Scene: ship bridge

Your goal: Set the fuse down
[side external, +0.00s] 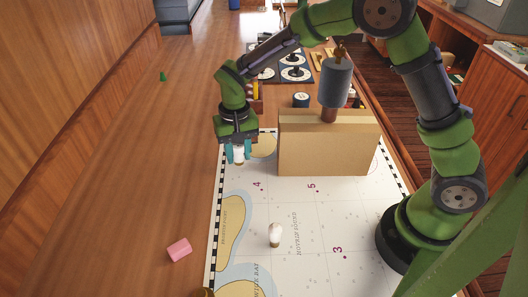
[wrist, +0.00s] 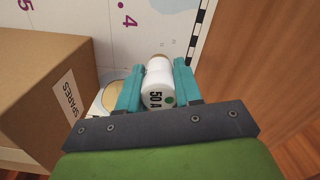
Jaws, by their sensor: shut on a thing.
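The fuse (wrist: 158,84) is a white cylinder with a tan end, black "50 A" lettering and a green dot. In the wrist view it sits between the teal fingers of my gripper (wrist: 159,72), which is shut on it. In the side view my gripper (side external: 238,152) points down near the far left corner of the chart, left of the cardboard box. The fuse's white end (side external: 239,155) shows only in part there. I cannot tell whether its lower end touches the surface.
The cardboard box (side external: 328,148), labelled SPARES in the wrist view (wrist: 40,85), stands close by on the chart (side external: 310,215). A grey cylinder (side external: 335,82) rises above it. A small white bulb-like object (side external: 275,235) and pink block (side external: 179,250) lie nearer. Wood at left is mostly clear.

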